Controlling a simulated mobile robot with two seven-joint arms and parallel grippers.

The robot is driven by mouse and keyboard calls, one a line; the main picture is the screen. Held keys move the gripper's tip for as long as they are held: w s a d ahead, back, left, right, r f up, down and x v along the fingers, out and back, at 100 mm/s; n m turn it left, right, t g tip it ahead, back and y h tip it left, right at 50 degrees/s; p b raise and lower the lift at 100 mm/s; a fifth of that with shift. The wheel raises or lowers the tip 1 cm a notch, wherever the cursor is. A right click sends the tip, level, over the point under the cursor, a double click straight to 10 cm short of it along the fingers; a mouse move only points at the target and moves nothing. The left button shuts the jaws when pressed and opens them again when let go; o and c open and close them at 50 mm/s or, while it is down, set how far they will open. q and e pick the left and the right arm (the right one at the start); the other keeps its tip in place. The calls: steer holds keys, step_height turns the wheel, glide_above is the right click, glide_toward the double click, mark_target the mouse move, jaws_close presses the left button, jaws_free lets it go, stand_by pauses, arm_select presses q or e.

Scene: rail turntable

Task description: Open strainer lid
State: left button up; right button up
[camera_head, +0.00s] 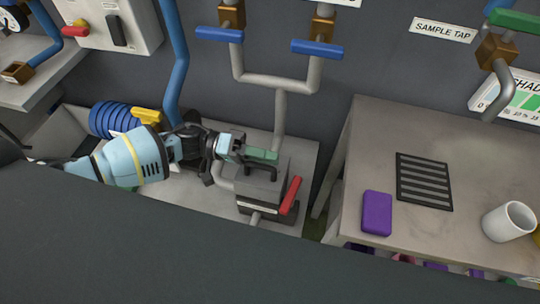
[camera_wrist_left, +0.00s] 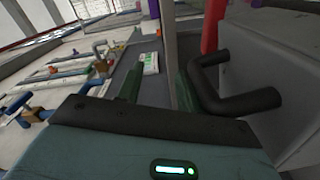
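The strainer (camera_head: 264,190) is a grey box on the bench, with a black handle (camera_head: 262,168) on its lid and a red lever (camera_head: 290,195) on its right side. The lid looks shut. My left gripper (camera_head: 260,154) is at the top of the strainer, close to the handle. In the left wrist view its two green fingers (camera_wrist_left: 158,88) are apart with nothing held between them. The black handle (camera_wrist_left: 235,95) shows there just right of the right finger, outside the gap; I cannot tell whether they touch. My right gripper is not in view.
A grey pipe (camera_head: 280,115) with blue-handled valves (camera_head: 318,47) rises behind the strainer. A coiled blue hose (camera_head: 108,119) lies left. The right table (camera_head: 380,125) holds a purple block (camera_head: 377,212), a black grate (camera_head: 425,181) and a white mug (camera_head: 508,221).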

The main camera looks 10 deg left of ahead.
arm_select(q)
steer(key=shift+s+d+r+g, duration=0.4)
steer(key=shift+d+r, duration=0.25)
steer(key=shift+d, duration=0.15)
steer(key=shift+w+a+f+t, duration=0.25)
steer(key=shift+a+f+t, duration=0.15)
steer(key=shift+a, duration=1.15)
steer(key=shift+a+f, duration=0.15)
steer(key=shift+a, duration=3.3)
